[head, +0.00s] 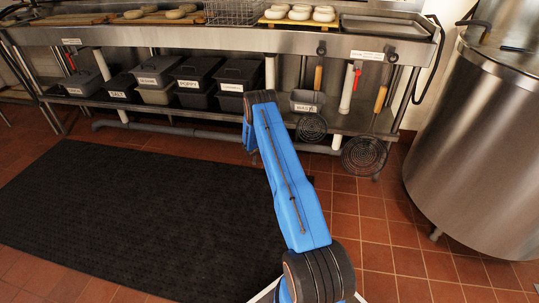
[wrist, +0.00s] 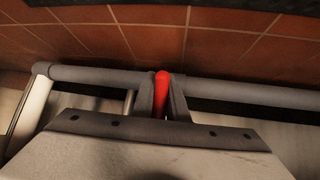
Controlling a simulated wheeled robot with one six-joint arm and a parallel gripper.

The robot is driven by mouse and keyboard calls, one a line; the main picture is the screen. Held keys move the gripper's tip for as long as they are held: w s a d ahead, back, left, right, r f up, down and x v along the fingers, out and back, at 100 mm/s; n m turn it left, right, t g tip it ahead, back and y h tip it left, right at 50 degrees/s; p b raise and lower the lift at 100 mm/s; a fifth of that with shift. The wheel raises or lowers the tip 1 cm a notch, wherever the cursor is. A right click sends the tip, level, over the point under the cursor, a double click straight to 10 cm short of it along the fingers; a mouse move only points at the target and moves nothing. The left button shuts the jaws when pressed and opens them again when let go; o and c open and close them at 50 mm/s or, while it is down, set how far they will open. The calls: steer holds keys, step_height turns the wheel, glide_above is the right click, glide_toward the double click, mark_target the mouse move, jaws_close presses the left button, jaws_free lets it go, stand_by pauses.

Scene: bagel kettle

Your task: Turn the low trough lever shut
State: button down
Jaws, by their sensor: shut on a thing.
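The red lever (wrist: 162,90) shows in the wrist view as a rounded, upright-looking red handle. It stands between the two dark fingers of my gripper (wrist: 163,97), which are shut on it. A grey horizontal pipe (wrist: 245,94) runs behind the fingers on both sides. The lever's base and pivot are hidden by my gripper, so I cannot tell its angle to the pipe. In the head view my blue arm reaches toward the low drain pipe (head: 165,132) under the counter, and hides my gripper and this lever.
Two other red levers, left (head: 71,63) and right (head: 357,79), sit under the steel counter (head: 190,37). Lidded tubs (head: 160,72) fill the lower shelf. Two round skimmers (head: 364,155) hang at right. A steel kettle (head: 480,140) stands far right. A black mat (head: 130,220) covers the floor.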

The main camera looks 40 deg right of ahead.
steer(key=shift+w+a+t, duration=0.25)
steer(key=shift+t, duration=0.05)
stand_by(0.4)
steer(key=c, duration=1.8)
jaws_free()
steer(key=shift+o, duration=0.2)
steer(key=v, duration=1.7)
steer(key=shift+r, duration=0.25)
steer(key=shift+s, duration=0.1)
